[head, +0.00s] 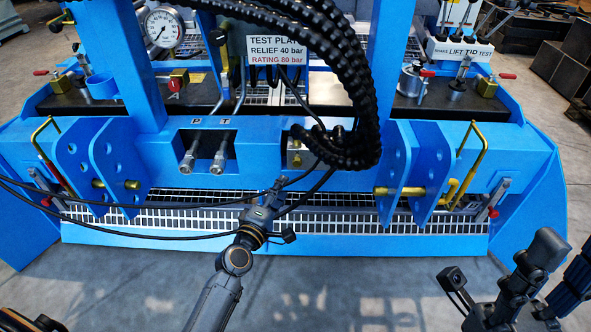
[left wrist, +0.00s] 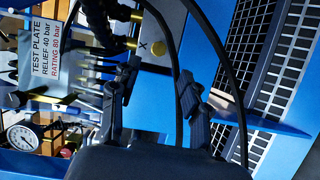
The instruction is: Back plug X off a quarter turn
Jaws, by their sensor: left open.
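Plug X shows in the left wrist view as a small brass plug (left wrist: 158,47) on a pale block (left wrist: 146,42) marked X. In the head view the block (head: 295,154) sits in the right recess of the blue crossbeam, partly hidden by black hoses. My left gripper (head: 278,187) is just below that recess, apart from the plug. In the left wrist view its two fingers (left wrist: 160,78) are spread, with nothing held between them.
Thick black hoses (head: 345,85) hang over the recess, and thin black cables run past my left gripper. Two hose couplings (head: 203,158) stand in the recess to the left. Blue lug plates with brass pins (head: 400,190) flank the beam. A metal grating (head: 310,222) lies below.

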